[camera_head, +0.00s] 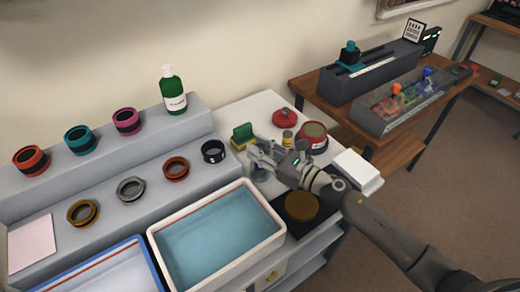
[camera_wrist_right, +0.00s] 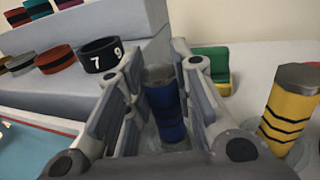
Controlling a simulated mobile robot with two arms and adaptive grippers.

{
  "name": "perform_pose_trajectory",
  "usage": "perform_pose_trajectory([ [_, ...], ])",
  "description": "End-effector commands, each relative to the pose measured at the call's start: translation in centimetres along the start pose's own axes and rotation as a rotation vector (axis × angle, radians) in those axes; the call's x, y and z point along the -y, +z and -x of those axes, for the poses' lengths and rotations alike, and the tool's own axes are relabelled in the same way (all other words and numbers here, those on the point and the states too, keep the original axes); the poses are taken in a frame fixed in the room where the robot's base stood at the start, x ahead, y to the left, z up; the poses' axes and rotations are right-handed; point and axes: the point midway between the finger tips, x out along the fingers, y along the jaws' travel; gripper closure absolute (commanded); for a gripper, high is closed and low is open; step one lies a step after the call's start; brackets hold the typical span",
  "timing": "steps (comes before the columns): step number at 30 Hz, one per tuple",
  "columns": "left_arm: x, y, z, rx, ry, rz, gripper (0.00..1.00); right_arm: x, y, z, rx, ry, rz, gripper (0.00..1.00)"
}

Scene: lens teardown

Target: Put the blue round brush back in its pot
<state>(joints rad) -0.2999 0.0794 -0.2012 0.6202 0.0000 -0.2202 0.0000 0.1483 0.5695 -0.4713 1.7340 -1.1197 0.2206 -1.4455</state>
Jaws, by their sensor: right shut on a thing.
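The blue round brush shows in the right wrist view as a dark blue cylinder with a grey top (camera_wrist_right: 165,108). It stands roughly upright between the fingers of my right gripper (camera_wrist_right: 160,75), which is shut on it. In the head view my right gripper (camera_head: 262,154) is over the white table, left of the red round pot. The brush is mostly hidden by the fingers there. A pale, see-through rim shows around the brush's lower part in the wrist view; I cannot tell how deep the brush sits in it. My left gripper is not in view.
A yellow cylinder with black stripes (camera_wrist_right: 290,105) stands close to the right; a green and yellow block (camera_head: 242,135) is behind. The red pot (camera_head: 314,137), white tray (camera_head: 283,232), black ring (camera_head: 213,151) and white box (camera_head: 357,170) surround the gripper closely.

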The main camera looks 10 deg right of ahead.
Motion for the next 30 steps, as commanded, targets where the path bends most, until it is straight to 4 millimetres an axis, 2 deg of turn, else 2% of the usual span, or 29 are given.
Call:
perform_pose_trajectory([
  [2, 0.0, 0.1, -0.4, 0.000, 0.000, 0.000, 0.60, 0.0, -0.3, 0.0, 0.000, 0.000, 0.000, 1.00],
  [3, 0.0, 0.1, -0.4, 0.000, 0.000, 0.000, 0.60, 0.0, -0.3, 0.0, 0.000, 0.000, 0.000, 0.76],
  [8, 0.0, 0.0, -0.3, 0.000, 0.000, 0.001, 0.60, 0.0, -0.2, 0.0, 0.000, 0.000, 0.000, 0.55],
  [20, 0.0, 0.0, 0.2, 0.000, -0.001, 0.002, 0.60, 0.0, 0.2, 0.0, 0.000, 0.000, 0.000, 0.55],
  [23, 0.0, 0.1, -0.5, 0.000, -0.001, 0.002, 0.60, 0.0, -0.3, 1.1, -0.002, 0.000, 0.000, 0.55],
  [30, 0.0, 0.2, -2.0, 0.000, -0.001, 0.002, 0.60, -0.1, -0.5, 5.7, -0.003, 0.001, 0.000, 0.55],
])
